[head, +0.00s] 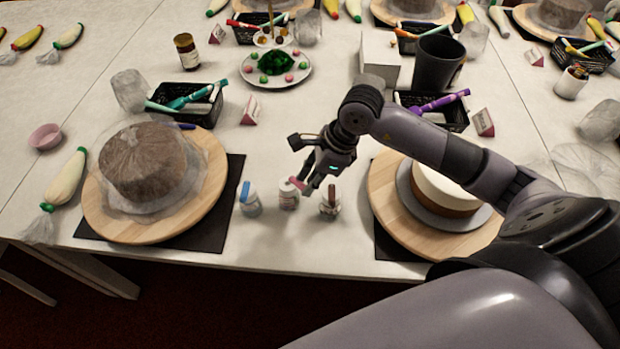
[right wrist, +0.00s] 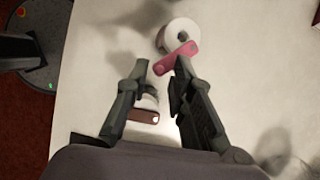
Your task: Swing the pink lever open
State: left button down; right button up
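The pink lever (head: 297,184) is on top of a small whitish jar (head: 288,199) near the table's front edge. In the right wrist view the pink lever (right wrist: 175,58) lies across the jar's near side, close to the tip of the right-hand finger; I cannot tell whether they touch. My right gripper (head: 300,166) is over the small jars with its fingers spread. In the right wrist view my right gripper (right wrist: 163,65) shows a gap between the fingertips, with nothing held. My left gripper is not in view.
A jar with a blue lever (head: 248,199) stands left of the pink one, and a jar with a brown-red lever (head: 330,202) stands right. That brown lever (right wrist: 142,116) shows between my fingers. Wooden turntables (head: 100,215) with cakes flank the jars.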

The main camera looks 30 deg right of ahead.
grip_shut()
jog(key=n+b, duration=0.1)
jog(key=b, duration=0.1)
jog(key=d+n+g+b, duration=0.1)
jog(key=n+b, duration=0.1)
jog(key=b, duration=0.1)
jog(key=shift+w+d+y, duration=0.15)
jog(key=shift+w+y, duration=0.15)
jog(key=shift+w, duration=0.1)
